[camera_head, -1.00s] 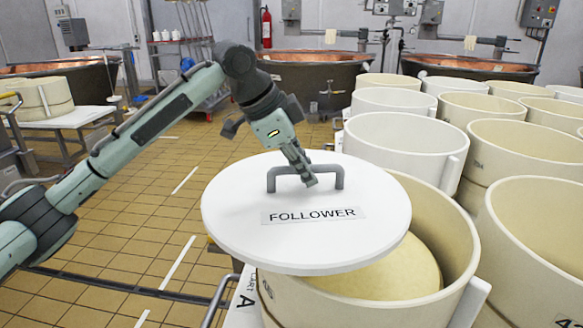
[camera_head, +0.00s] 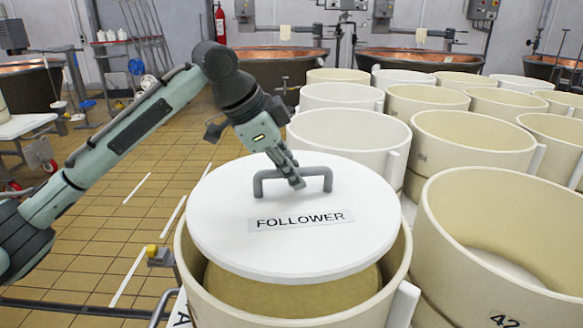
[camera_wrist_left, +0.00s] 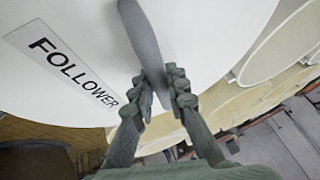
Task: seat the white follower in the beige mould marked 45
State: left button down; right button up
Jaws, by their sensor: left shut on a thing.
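The white follower (camera_head: 215,228) is a round lid with a grey arched handle (camera_head: 292,174) and a FOLLOWER label. My left gripper (camera_head: 298,183) is shut on the handle from above; the left wrist view also shows the fingers (camera_wrist_left: 165,95) around the bar. The follower hangs roughly level over the beige mould (camera_head: 192,275), covering most of its opening and hiding its back rim. A yellowish mass (camera_head: 300,296) shows inside, under the follower's front edge, with a gap to the front rim. No number is readable on this mould now. My right gripper is not in view.
A beige mould marked 42 (camera_head: 505,318) stands close at the right. Several white and beige moulds crowd behind, including a white one (camera_head: 345,140). Copper vats (camera_head: 270,68) stand along the back. Tiled floor (camera_head: 130,215) is open at the left.

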aim_at(295, 192)
pick_arm(q)
jog(key=shift+f, duration=2.7)
jog(key=shift+f+b, duration=0.75)
jog(key=shift+f, duration=3.85)
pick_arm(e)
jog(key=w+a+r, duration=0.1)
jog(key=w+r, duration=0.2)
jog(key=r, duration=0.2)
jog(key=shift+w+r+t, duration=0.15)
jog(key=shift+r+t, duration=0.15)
pick_arm(q)
jog(key=shift+f, duration=0.1)
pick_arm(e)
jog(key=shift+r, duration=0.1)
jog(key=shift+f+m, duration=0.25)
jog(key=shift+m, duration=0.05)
